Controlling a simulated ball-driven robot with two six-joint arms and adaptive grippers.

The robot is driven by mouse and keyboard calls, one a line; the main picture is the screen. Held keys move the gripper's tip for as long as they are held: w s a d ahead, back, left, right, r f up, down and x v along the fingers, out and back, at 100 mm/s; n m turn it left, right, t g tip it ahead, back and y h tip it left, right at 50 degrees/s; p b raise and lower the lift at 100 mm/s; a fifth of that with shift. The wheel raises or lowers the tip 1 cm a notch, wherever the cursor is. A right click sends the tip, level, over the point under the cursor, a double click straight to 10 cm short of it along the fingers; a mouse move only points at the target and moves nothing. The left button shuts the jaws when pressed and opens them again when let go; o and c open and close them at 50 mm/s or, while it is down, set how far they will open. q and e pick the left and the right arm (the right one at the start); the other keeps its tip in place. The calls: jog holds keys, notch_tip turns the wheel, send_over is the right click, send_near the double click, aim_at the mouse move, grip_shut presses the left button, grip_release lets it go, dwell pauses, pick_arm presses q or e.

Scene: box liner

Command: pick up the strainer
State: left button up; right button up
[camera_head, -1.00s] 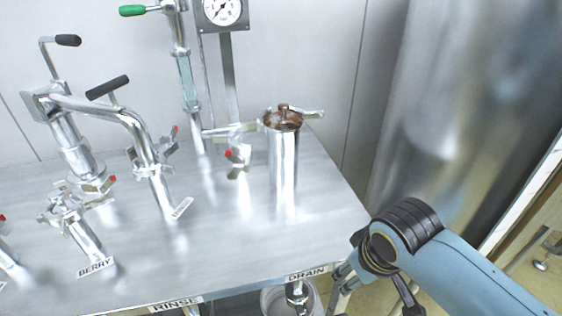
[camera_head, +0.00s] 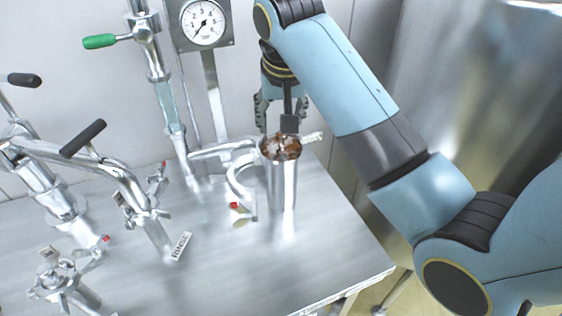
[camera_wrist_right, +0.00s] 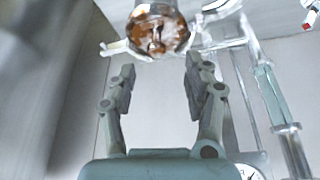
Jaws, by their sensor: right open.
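The strainer (camera_head: 281,148) shows as a brownish, mottled round top with a small upright knob, seated in the open mouth of an upright metal cylinder (camera_head: 283,195). Its lower part is hidden inside the cylinder. My right gripper (camera_head: 280,116) is open and points down just above and behind the strainer's top. In the right wrist view, the strainer (camera_wrist_right: 157,32) lies beyond the two spread fingertips (camera_wrist_right: 160,72), near the top edge, with nothing between the fingers. My left gripper is not in view.
A pressure gauge (camera_head: 202,22) and a vertical pipe with a green-handled valve (camera_head: 100,41) stand left of my right arm. Bent pipes with black handles (camera_head: 84,138) and clamps fill the left of the metal table (camera_head: 225,270). The table's front middle is clear.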

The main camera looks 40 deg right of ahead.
aim_at(280, 148)
jog(key=shift+w+f, duration=0.25)
jog(key=shift+f, duration=0.15)
jog(key=x, duration=0.1)
jog(key=p+x, duration=0.1)
jog(key=x, duration=0.2)
jog(key=shift+s+d+f+p, duration=0.2)
jog(key=shift+s+d+p, duration=0.1)
jog(key=shift+d, duration=0.1)
jog(key=shift+w+f, duration=0.2)
jog(key=shift+f, duration=0.05)
jog(key=c, duration=0.4)
grip_shut()
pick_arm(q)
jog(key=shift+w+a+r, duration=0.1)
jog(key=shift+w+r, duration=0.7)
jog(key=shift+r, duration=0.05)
pick_arm(e)
jog(key=shift+r, duration=0.1)
